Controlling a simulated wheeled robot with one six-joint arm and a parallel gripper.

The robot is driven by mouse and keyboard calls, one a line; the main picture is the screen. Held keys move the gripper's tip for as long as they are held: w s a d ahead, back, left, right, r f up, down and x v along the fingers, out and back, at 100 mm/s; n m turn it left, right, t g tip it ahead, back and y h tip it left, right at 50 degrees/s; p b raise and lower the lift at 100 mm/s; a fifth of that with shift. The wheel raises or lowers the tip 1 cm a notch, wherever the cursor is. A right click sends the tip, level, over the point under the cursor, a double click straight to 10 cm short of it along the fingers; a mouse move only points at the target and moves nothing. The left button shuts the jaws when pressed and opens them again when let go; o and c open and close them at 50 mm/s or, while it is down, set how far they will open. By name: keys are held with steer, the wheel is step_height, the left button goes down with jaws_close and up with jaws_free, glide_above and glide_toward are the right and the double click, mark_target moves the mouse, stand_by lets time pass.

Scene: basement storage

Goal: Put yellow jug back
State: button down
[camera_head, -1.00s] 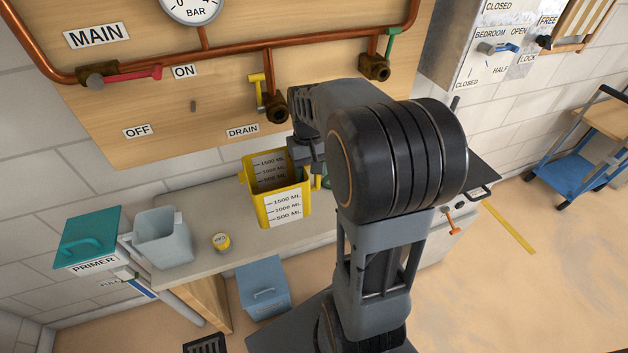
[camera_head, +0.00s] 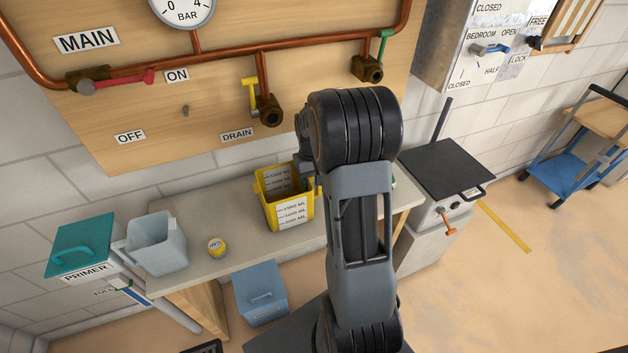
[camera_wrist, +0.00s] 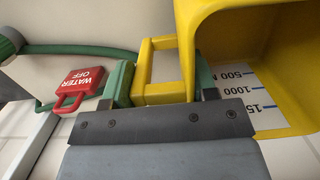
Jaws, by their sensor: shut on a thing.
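The yellow jug (camera_head: 291,211) is upright at the bench, below the drain tap (camera_head: 268,108). I cannot tell whether its base touches the bench top. White labels with millilitre marks show on its front and inside. My gripper (camera_wrist: 160,82) is shut on the jug's yellow handle (camera_wrist: 161,72) in the wrist view, with green fingers on both sides of it. The jug's open mouth (camera_wrist: 262,60) fills the right of that view. In the head view my arm hides most of the gripper and the handle.
A black-lidded unit (camera_head: 445,168) stands at the right.

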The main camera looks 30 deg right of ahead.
steer(key=shift+f, duration=0.1)
steer(key=shift+c, duration=2.1)
jaws_free()
step_height(320, 180, up, 12)
steer(key=w+p, duration=0.1)
steer(key=shift+w, duration=0.15)
steer(key=shift+d, duration=0.15)
steer(key=s+a+r+n+t+p, duration=0.1)
steer(key=s+a+r+t+p, duration=0.1)
steer(key=s+a, duration=0.5)
steer(key=s+a+r+n+t+p, duration=0.1)
steer(key=s+a+r+t+p, duration=0.2)
steer(key=s+a, duration=0.4)
steer(key=shift+s+a+r, duration=0.25)
steer(key=shift+a+r, duration=0.2)
steer(key=shift+a, duration=0.55)
